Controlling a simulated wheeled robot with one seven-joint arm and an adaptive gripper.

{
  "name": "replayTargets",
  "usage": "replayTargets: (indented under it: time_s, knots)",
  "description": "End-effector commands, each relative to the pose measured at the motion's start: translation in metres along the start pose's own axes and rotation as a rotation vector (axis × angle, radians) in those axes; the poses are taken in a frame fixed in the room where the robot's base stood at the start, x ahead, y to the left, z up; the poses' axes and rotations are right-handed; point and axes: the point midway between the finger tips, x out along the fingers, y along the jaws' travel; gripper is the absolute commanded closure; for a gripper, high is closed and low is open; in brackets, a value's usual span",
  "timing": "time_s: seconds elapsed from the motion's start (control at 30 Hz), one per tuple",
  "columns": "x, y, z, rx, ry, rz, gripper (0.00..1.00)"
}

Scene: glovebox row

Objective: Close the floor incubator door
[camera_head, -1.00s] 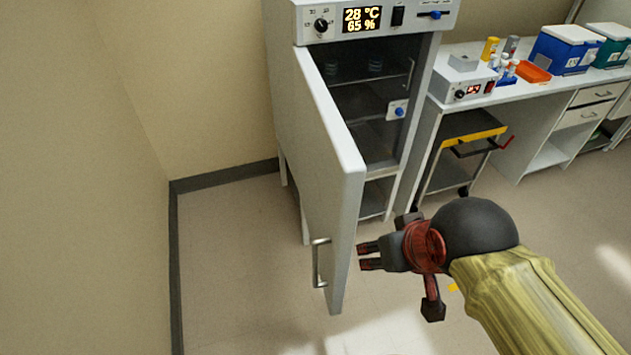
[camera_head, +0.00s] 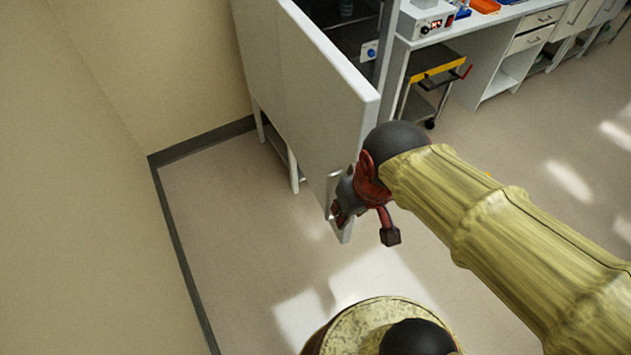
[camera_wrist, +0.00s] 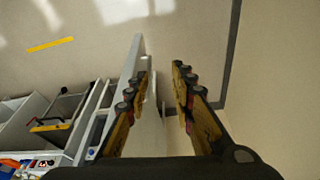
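The floor incubator (camera_head: 364,18) has its white door (camera_head: 322,85) standing wide open, its free edge toward me. The door handle (camera_head: 331,190) is a metal bar low near that edge, partly hidden by my gripper. My gripper (camera_head: 338,214) is at the free edge beside the handle. In the wrist view my gripper (camera_wrist: 163,85) has its fingers spread apart. The door (camera_wrist: 137,52) runs behind the left finger and partly shows between the fingers there. I cannot tell whether the fingers touch the door or the handle.
A wall stands left of the door, with a dark baseboard (camera_head: 205,141) and clear floor (camera_head: 235,230) before it. A cart with a yellow edge (camera_head: 438,68) stands right of the incubator, by a bench (camera_head: 500,45). A yellow floor strip (camera_wrist: 50,45) shows in the wrist view.

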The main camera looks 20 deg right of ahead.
Motion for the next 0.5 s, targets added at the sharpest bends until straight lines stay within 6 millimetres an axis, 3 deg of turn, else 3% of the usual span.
replayTargets:
  time_s: [0.07, 0.27, 0.5]
  knots:
    - [0.004, -0.007, -0.01, -0.049, -0.092, 0.005, 0.82]
    - [0.044, -0.019, -0.036, -0.28, -0.264, 0.033, 0.93]
    - [0.114, -0.034, -0.06, -0.721, -0.411, 0.033, 1.0]
